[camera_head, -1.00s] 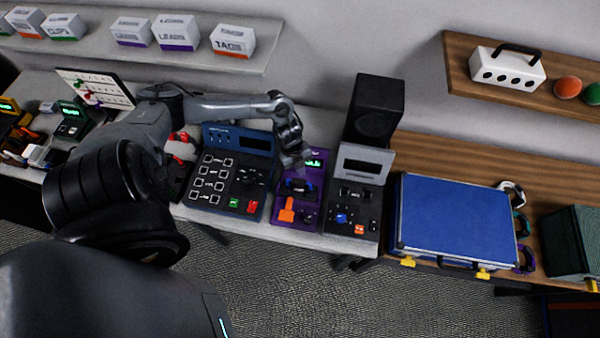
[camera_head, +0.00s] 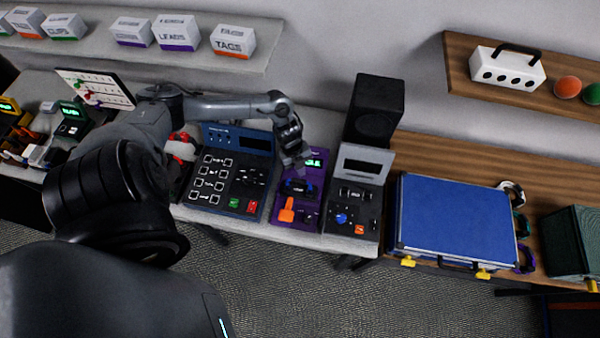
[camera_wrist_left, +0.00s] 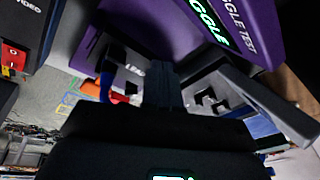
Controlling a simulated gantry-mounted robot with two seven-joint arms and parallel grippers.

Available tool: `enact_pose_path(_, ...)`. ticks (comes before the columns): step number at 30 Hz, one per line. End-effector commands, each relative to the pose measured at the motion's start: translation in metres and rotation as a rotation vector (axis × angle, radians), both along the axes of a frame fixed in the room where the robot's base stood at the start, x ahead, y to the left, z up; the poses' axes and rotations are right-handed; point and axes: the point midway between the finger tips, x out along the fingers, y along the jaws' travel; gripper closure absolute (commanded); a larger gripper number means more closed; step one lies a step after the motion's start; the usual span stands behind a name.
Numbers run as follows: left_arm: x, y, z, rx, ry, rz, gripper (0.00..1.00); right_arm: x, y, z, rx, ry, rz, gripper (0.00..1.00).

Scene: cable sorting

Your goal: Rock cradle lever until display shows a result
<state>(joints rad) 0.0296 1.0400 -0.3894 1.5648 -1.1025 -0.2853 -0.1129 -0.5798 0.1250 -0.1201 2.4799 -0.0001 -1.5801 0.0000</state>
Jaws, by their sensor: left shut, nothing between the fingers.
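A purple test unit (camera_head: 281,178) stands on the grey bench. Its small screen (camera_head: 314,163) glows green; in the left wrist view the screen (camera_wrist_left: 210,22) shows letters ending "GGLE", beside a "GGLE TEST" label. A dark cradle (camera_head: 298,188) sits below the screen, and an orange lever (camera_head: 287,211) stands at the unit's front left. My left gripper (camera_head: 294,166) is shut and empty, just above the cradle area by the screen. Its fingers also show in the left wrist view (camera_wrist_left: 165,88), over the unit. I cannot tell if they touch it. My right gripper is out of view.
A blue keypad unit (camera_head: 238,140) stands close on the left. A grey-black unit (camera_head: 366,160) stands close on the right, with a black speaker box (camera_head: 374,110) behind. A blue case (camera_head: 455,215) lies further right. A shelf with labelled boxes hangs above.

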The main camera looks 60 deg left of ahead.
Motion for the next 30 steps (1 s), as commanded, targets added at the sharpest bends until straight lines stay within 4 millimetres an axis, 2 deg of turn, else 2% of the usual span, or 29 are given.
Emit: enact_pose_path(30,-0.0055,-0.0071,-0.0068,-0.001,0.001,0.000,1.00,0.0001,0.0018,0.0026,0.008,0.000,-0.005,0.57)
